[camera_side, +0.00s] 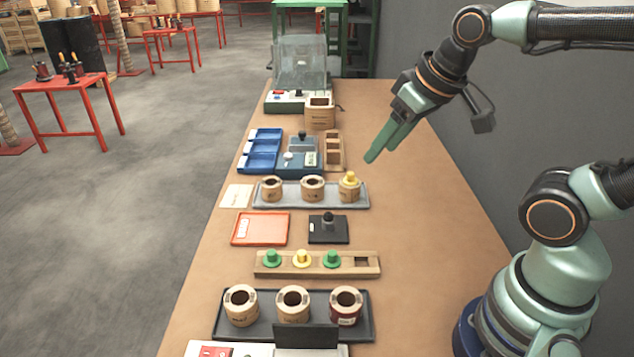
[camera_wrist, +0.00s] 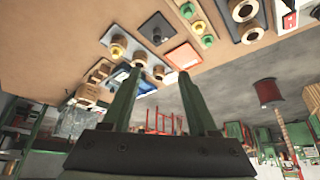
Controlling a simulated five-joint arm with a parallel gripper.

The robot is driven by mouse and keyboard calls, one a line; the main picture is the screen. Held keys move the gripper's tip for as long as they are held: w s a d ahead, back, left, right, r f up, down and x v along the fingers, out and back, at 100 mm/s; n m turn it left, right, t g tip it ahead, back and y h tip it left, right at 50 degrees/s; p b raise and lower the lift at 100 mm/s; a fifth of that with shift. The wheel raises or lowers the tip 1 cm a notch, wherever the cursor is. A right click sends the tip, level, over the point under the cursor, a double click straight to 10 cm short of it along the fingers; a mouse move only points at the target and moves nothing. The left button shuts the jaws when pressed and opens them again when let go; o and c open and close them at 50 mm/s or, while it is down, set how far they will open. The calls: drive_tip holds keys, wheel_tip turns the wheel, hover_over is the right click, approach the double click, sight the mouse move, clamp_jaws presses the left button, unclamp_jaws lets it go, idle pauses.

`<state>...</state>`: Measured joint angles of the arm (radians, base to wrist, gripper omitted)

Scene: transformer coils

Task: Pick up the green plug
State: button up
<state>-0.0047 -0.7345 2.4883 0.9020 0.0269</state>
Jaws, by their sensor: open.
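Two green plugs, one at the left end (camera_side: 272,259) and one right of centre (camera_side: 332,259), stand upright in a wooden holder (camera_side: 262,270). A yellow plug (camera_side: 302,259) stands between them. The holder's right end has an empty square slot. In the wrist view, small green plugs (camera_wrist: 197,27) (camera_wrist: 208,41) show near the top. My gripper (camera_side: 378,155) is open and empty, above the right part of the table and farther back than the holder. In the wrist view its two fingers (camera_wrist: 158,73) are apart with nothing held.
Behind the holder are an orange tray (camera_side: 261,241) and a black fixture (camera_side: 328,236). A grey tray (camera_side: 300,204) holds coils, one with a yellow plug (camera_side: 349,180). In front, a dark tray (camera_side: 262,333) holds three coils (camera_side: 292,304). The table's right side (camera_side: 425,240) is clear.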

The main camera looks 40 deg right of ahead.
drive_tip(key=w+a+f+m+g, duration=0.2)
drive_tip(key=w+a+m+g, duration=0.1)
drive_tip(key=w+a+m, duration=0.5)
drive_tip(key=m+g, duration=0.3)
drive_tip(key=m, duration=0.7)
hover_over(271, 252)
wheel_tip(271, 252, down, 9)
drive_tip(key=f, duration=0.6)
drive_tip(key=shift+s+d+f, duration=0.1)
drive_tip(key=shift+s+d, duration=0.15)
drive_tip(key=shift+s, duration=0.05)
drive_tip(key=shift+w+a+f, duration=0.1)
drive_tip(key=shift+w+f, duration=0.1)
drive_tip(key=shift+f, duration=1.1)
drive_tip(key=shift+w+a+f, duration=0.1)
drive_tip(key=shift+w+f, duration=0.05)
drive_tip(key=shift+f, duration=1.15)
drive_tip(key=shift+c, duration=0.3)
clamp_jaws()
